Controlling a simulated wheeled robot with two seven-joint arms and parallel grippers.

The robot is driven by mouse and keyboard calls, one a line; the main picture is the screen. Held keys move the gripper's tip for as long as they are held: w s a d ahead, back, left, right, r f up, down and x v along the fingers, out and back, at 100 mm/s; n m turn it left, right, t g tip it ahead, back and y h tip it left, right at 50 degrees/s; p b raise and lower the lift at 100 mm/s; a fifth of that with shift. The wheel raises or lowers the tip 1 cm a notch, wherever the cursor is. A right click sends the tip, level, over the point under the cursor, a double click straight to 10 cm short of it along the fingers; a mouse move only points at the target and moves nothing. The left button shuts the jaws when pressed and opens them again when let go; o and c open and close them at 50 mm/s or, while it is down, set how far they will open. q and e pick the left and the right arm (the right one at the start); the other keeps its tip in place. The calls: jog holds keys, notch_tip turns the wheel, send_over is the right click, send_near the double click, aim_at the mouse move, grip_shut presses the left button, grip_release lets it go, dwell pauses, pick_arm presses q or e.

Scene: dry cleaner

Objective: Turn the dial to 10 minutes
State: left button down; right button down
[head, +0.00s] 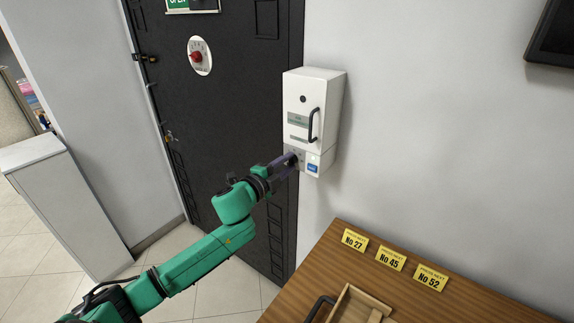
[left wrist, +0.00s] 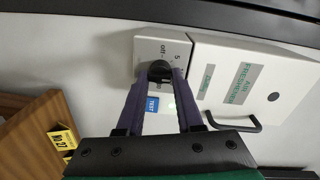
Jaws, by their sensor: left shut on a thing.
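A white wall box labelled AIR FRESHENER (head: 328,90) hangs beside the dark door; it also shows in the left wrist view (left wrist: 225,62). Its lower panel (left wrist: 148,48) carries a black dial (left wrist: 160,69), with the marks "off" and "5" readable. The other marks are partly hidden by a finger, and the dial's pointer is not clear. My left gripper (head: 289,161) is shut on the dial, one finger on each side, also in the left wrist view (left wrist: 160,78). A blue TEST label (left wrist: 152,104) is on the panel between the fingers. My right gripper is not in view.
The box has a black handle (head: 314,125) just above the panel. A red knob on a white plate (head: 199,56) is on the dark door (head: 235,110). A wooden counter (head: 330,260) with yellow number cards (head: 391,258) and a wooden tray (head: 345,305) stands below right.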

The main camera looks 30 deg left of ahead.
pick_arm(q)
jog(key=shift+r, duration=0.2)
jog(key=c, duration=0.6)
grip_release()
jog(key=shift+f, duration=0.1)
jog(key=shift+s+a+f, duration=0.1)
jog(key=shift+s+f, duration=0.1)
jog(key=shift+s, duration=0.25)
jog(key=s+a+r+b, duration=0.1)
jog(key=s+b, duration=0.1)
jog(key=s, duration=1.1)
jog(key=shift+s+a, duration=0.2)
jog(key=shift+a, duration=0.2)
